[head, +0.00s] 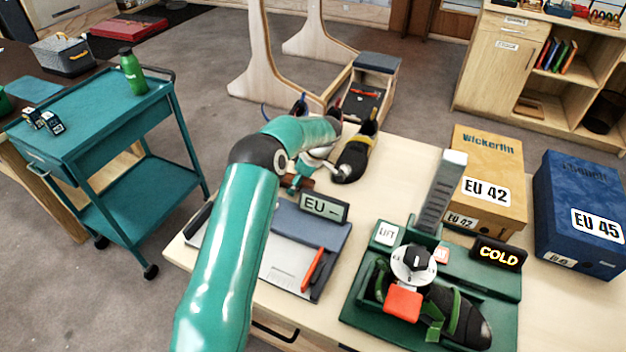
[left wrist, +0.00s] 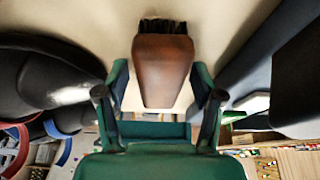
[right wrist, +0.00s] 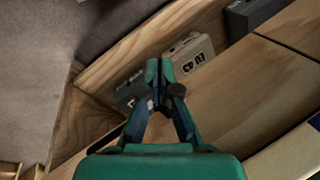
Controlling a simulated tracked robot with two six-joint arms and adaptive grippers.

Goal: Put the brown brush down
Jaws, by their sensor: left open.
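The brown brush (left wrist: 163,70) is in the left wrist view, its dark bristles toward the top of the picture, over the pale tabletop. My left gripper (left wrist: 160,88) is open, with one finger on each side of the brush's brown body. Whether either finger touches it is hard to tell. In the head view the brush (head: 306,185) shows only as a small brown patch by the left gripper (head: 298,180), partly hidden by my arm. My right gripper (right wrist: 159,70) is shut and empty in the right wrist view; it is not seen in the head view.
A black climbing shoe (head: 355,158) stands right of the brush, and the EU sign (head: 323,207) in front of it. A green fitting device (head: 360,300) holds another shoe. Boxes EU 42 (head: 500,165) and EU 45 (head: 570,195) stand at right. Bare tabletop (head: 405,165) lies behind the device.

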